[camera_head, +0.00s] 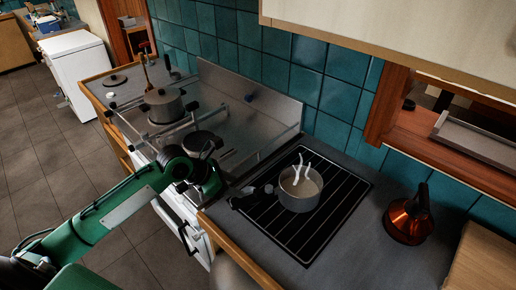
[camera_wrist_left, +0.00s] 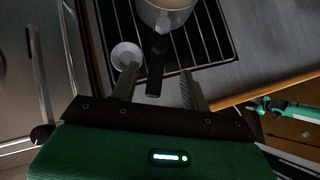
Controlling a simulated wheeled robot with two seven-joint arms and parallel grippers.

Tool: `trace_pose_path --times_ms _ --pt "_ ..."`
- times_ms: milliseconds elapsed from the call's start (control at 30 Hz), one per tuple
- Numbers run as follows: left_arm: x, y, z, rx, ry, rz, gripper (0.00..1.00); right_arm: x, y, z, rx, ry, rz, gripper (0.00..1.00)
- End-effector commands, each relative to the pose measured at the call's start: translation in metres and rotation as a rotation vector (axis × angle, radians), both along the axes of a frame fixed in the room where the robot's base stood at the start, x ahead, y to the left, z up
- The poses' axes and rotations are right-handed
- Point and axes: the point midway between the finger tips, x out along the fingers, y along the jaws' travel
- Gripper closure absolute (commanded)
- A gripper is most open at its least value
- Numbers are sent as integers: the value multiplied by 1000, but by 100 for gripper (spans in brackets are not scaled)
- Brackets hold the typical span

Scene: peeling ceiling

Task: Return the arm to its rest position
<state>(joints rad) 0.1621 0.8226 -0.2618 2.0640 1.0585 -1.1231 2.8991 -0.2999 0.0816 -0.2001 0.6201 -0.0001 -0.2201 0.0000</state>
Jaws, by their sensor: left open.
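My green left arm (camera_head: 118,212) comes in from the left in the head view and ends near the front edge of the counter. My left gripper (camera_wrist_left: 158,80) is open in the wrist view, with its two dark fingers apart. It holds nothing. The black handle of a metal pot (camera_head: 300,190) points toward the space between the fingers. I cannot tell how far the handle is from them. The pot (camera_wrist_left: 168,16) stands on a black rack and has pale contents. Two white shapes stick up from it in the head view. My right gripper's jaws do not show.
A stove (camera_head: 240,120) with a lidded pot (camera_head: 163,106) is behind my left arm. A copper kettle (camera_head: 408,218) stands on the right of the counter. The floor (camera_head: 60,170) at left is clear.

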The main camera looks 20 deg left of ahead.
Motion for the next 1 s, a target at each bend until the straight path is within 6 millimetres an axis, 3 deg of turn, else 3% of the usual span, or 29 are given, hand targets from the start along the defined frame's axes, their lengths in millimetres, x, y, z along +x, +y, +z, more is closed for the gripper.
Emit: trace_pose_path --times_ms 167,333,700,1000 --pt "-2 -2 -2 10 -7 -14 53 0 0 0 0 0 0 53" --pt "-16 -13 -19 104 -71 -136 53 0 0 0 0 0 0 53" --pt "-72 -44 -66 482 -321 -625 53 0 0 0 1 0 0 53" --pt "-119 -59 -91 770 -481 -1021 53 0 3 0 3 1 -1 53"
